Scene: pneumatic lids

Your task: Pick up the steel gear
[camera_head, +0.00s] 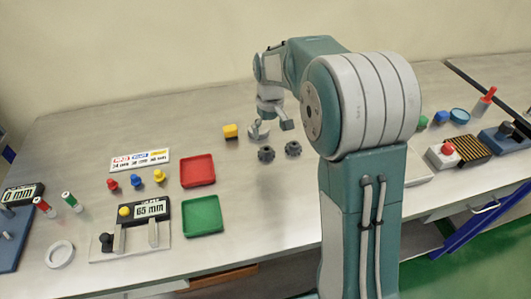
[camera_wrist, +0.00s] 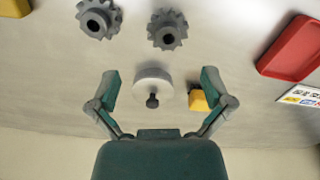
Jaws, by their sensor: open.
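Two dark grey toothed gears lie side by side on the table. In the head view one gear (camera_head: 266,154) is at left and the other (camera_head: 293,148) at right, both nearer the camera than my gripper (camera_head: 271,126). The wrist view shows a gear at the top left (camera_wrist: 99,18) and another at the top middle (camera_wrist: 168,28). I cannot tell by look which is the steel one. In the wrist view my gripper (camera_wrist: 160,78) is open, with no gear between its fingers. A pale round piece with a dark stem (camera_wrist: 152,82) shows between the fingers.
A yellow block (camera_head: 230,131) stands left of my gripper. A red tray (camera_head: 198,170) and a green tray (camera_head: 203,215) lie further left, near a label card (camera_head: 139,161) and small coloured pegs. A 65 mm fixture (camera_head: 148,210) stands front left. Bare table surrounds the gears.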

